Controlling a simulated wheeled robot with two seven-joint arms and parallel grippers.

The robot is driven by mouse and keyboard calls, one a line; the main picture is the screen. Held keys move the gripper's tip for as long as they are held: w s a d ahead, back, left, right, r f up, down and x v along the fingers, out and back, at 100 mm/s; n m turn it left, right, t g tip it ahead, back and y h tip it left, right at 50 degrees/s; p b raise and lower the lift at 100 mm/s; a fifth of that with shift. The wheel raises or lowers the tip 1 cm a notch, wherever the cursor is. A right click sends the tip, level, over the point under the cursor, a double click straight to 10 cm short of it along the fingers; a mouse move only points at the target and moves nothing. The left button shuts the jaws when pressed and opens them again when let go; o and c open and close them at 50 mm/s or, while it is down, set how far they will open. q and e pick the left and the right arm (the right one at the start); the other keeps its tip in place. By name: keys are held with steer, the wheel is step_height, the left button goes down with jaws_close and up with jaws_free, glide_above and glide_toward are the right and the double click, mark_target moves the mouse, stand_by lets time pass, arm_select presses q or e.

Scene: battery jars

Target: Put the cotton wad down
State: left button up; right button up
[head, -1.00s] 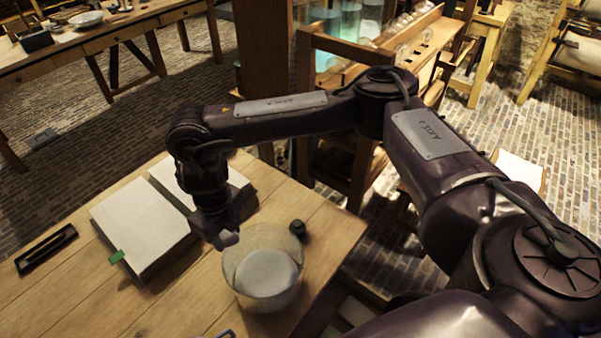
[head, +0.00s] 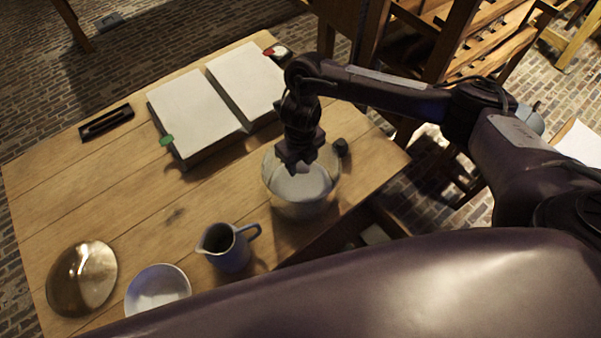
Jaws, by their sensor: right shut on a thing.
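My right gripper (head: 297,165) points down over the mouth of a wide glass jar (head: 274,192) on the wooden table. It is shut on the cotton wad, which is mostly hidden beneath the fingers and hard to tell from the pale contents of the jar. I cannot tell whether the wad touches those contents. My left gripper is not in view.
A small dark knob-like object (head: 341,147) stands right of the jar. Two pale book-like blocks (head: 195,110) lie behind it. A blue-grey jug (head: 229,250), a white bowl (head: 158,287) and a brassy round dish (head: 82,278) stand in front. The table's left middle (head: 90,190) is clear.

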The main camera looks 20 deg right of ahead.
mark_target(300, 178)
steer(key=shift+f, duration=0.85)
step_height(300, 178, down, 3)
steer(key=shift+r+b, duration=0.15)
steer(key=shift+b, duration=0.7)
steer(key=shift+f, duration=0.35)
steer(key=shift+f+b, duration=0.2)
steer(key=shift+b, duration=0.15)
steer(key=o, duration=0.9)
steer(key=shift+r, duration=0.15)
